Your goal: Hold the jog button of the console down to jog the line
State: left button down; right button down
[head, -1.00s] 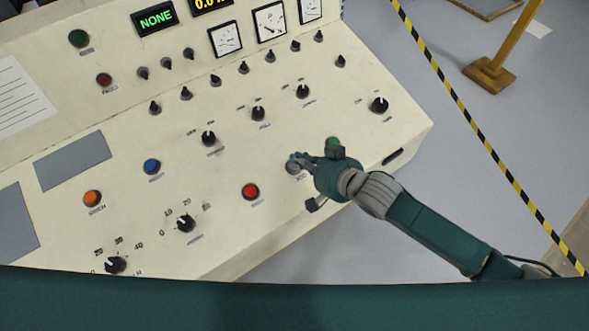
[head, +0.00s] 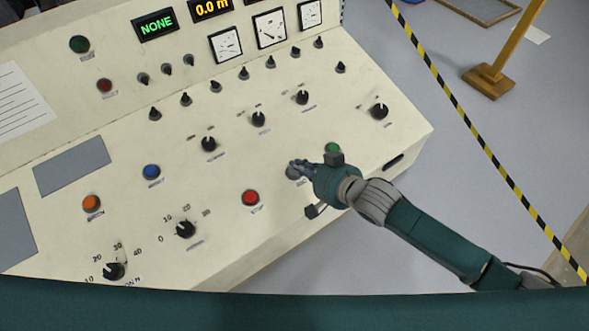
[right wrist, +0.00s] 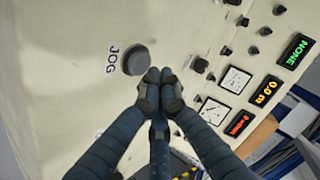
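The jog button (right wrist: 135,60) is a round dark grey button with a JOG label beside it on the cream console (right wrist: 60,90). In the head view the jog button (head: 292,172) is partly hidden by my right gripper (head: 298,165). In the right wrist view, the fingertips of my right gripper (right wrist: 160,76) are together with nothing between them, just beside the button and not covering it. I cannot tell whether they touch the panel. The button does not look covered or pressed by a finger. My left gripper is not in view.
A red button (head: 250,198) is left of the jog button, and a green button (head: 332,148) is right, close behind my right gripper. Several black knobs surround them. Displays read NONE (head: 155,23) and 0.0 m (head: 211,8). Yellow-black floor tape (head: 470,125) runs right of the console.

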jog(key=shift+f, duration=0.15)
dwell(0.4)
jog(key=shift+f, duration=0.25)
jog(key=shift+w+a+f+b, duration=0.1)
jog(key=shift+f+b, duration=0.2)
jog(key=shift+f, duration=0.25)
dwell(2.0)
jog(key=shift+r+p, duration=0.95)
jog(key=shift+p, duration=0.15)
jog(key=r+p, duration=0.3)
jog(key=s+d+r+p, duration=0.1)
jog(key=r+p, duration=0.1)
jog(key=shift+s, duration=0.1)
jog(key=shift+f, duration=0.1)
